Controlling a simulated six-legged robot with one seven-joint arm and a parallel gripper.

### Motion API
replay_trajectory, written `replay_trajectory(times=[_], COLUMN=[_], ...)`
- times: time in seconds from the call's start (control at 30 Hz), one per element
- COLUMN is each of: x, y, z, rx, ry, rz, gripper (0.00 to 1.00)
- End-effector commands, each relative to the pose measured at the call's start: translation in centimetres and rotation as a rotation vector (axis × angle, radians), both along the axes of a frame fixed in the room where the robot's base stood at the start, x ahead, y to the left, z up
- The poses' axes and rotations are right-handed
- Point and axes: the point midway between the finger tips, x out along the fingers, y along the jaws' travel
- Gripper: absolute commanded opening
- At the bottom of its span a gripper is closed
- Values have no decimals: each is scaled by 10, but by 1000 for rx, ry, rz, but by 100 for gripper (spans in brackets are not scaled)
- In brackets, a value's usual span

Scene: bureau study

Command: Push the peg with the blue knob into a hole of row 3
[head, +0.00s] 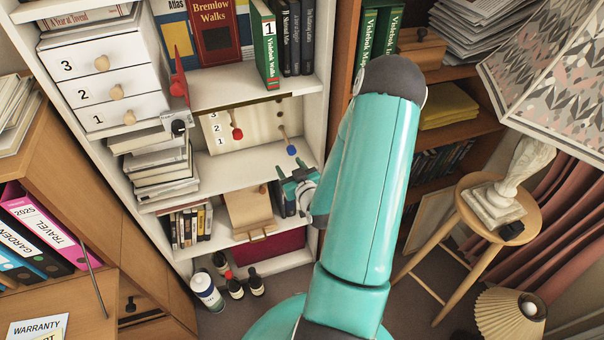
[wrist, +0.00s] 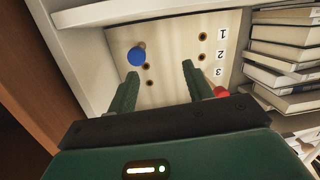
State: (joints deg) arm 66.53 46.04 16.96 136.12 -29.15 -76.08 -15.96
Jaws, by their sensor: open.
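A pale pegboard (head: 262,118) with rows marked 1, 2 and 3 stands inside a shelf bay; it also shows upside down in the wrist view (wrist: 172,42). The peg with the blue knob (head: 291,150) sticks out on the side away from the numbers, apparently in row 1. Its blue knob shows in the wrist view (wrist: 137,56) just beyond one fingertip. A peg with a red knob (head: 237,132) is near the numbers, apparently in row 3. My gripper (head: 296,174) is open and empty in front of the board, its fingers (wrist: 160,72) pointing at it.
A shelf board (head: 235,168) lies under the pegboard bay. Stacked books (head: 165,168) stand to the left. Below are a wooden box (head: 249,208) and small books. The bay's right side wall is close to the blue knob.

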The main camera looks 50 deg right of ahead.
Motion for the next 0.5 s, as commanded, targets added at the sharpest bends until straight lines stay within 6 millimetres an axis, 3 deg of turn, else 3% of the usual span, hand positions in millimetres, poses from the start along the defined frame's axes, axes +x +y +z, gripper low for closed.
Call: replay_trajectory(times=[0.2, 0.5], x=[-31, -24], y=[-15, -22], z=[-15, -14], rx=[14, 9], ry=[-151, -174], rz=[-96, -106], gripper=[51, 51])
